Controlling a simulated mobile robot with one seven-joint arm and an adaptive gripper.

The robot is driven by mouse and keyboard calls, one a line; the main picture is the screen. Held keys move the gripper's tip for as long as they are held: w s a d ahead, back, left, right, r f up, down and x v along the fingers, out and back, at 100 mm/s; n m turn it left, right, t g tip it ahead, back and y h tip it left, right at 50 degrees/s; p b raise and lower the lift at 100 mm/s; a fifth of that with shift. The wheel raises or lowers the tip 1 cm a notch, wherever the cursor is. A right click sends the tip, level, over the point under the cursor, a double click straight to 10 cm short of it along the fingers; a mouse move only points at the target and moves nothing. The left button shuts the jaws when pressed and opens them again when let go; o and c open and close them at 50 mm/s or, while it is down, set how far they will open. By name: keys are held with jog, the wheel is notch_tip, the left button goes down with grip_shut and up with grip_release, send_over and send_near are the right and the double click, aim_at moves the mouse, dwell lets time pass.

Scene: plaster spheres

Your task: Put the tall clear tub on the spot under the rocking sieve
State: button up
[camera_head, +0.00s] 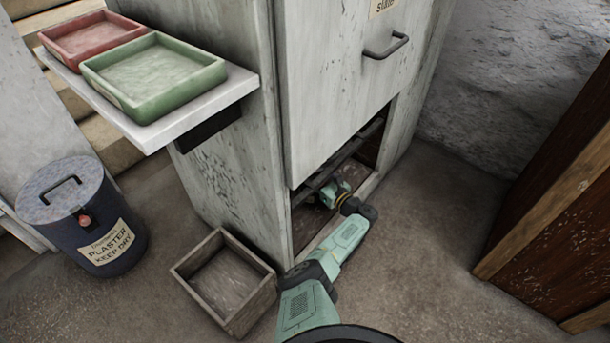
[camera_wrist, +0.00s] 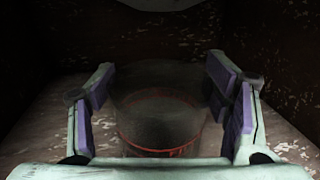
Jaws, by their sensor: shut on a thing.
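The tall clear tub (camera_wrist: 160,105) stands upright in the wrist view, dim and see-through, between the purple pads of my gripper (camera_wrist: 160,84). My gripper is shut on it. A thin red ring (camera_wrist: 158,153) shows through and around the tub's lower part; I cannot tell whether the tub touches the floor there. In the head view my gripper (camera_head: 330,191) reaches into the low opening of the pale cabinet, and the tub cannot be made out. The sieve is not clearly seen; dark bars (camera_head: 345,158) cross the top of the opening.
The pale cabinet (camera_head: 335,90) has a front panel with a handle (camera_head: 386,47) above the opening. A wooden crate (camera_head: 183,269), plaster drum (camera_head: 75,210), and shelf with red (camera_head: 70,52) and green (camera_head: 150,112) trays are at left. A wooden piece (camera_head: 560,220) stands right.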

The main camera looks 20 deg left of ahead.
jog(key=shift+w+a+b, duration=0.35)
jog(key=shift+a+b, duration=0.15)
jog(key=shift+a, duration=0.05)
jog(key=a+b, duration=0.1)
jog(key=w+a+f+b, duration=0.1)
jog(key=b, duration=0.1)
jog(key=shift+w+a+f, duration=0.2)
jog(key=shift+w, duration=0.05)
jog(key=shift+f+b, duration=0.25)
jog(key=shift+b, duration=0.2)
jog(key=o, duration=1.7)
